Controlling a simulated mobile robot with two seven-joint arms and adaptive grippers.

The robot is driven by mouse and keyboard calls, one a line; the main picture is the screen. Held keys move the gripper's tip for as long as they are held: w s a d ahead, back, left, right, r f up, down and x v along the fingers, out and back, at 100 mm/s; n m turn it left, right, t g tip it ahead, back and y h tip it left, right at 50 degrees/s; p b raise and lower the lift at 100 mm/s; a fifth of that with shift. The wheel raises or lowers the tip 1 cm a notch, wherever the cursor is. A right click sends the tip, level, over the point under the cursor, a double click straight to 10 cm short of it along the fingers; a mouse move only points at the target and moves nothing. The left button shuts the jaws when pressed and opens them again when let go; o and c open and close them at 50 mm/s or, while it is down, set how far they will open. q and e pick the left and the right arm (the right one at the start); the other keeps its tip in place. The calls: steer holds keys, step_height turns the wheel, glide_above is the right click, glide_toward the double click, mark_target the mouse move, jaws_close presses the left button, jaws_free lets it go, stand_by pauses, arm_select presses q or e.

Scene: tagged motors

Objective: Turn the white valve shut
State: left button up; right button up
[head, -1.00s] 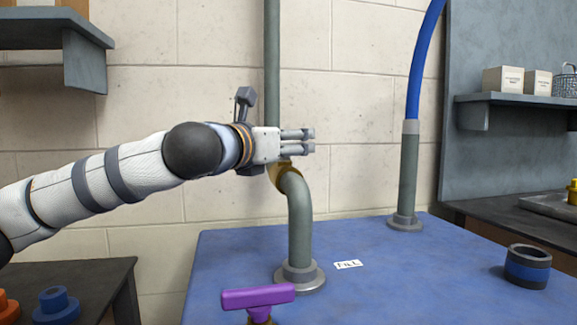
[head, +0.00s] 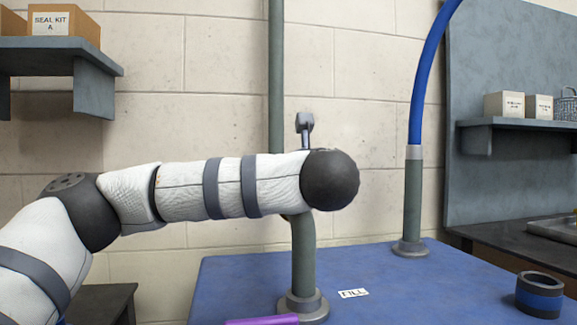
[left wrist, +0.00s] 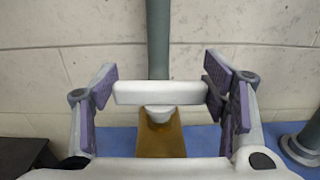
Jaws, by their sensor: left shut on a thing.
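The white valve handle (left wrist: 152,93) is a short bar in the left wrist view, lying crosswise in front of the grey-green pipe. It sits on a white hub above a brass valve body (left wrist: 161,138). My left gripper (left wrist: 165,96) has a padded finger at each end of the handle and is shut on it. In the head view my left arm hides the gripper, the white handle and nearly all of the valve body. My right gripper is in neither view.
A purple handle (head: 262,320) shows at the bottom edge of the head view. A FILL label (head: 353,293) lies on the blue bench top (head: 395,290). A pipe with a blue hose (head: 413,205) and a dark ring with a blue band (head: 539,296) stand at right.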

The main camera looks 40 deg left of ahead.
arm_select(q)
steer(key=shift+n+g+y, duration=0.3)
steer(key=o, duration=1.2)
steer(key=shift+a, duration=0.1)
steer(key=shift+c, duration=0.2)
steer(key=v, duration=0.7)
steer(key=shift+s+d, duration=0.2)
steer(key=shift+d, duration=0.05)
steer(key=shift+r, duration=0.1)
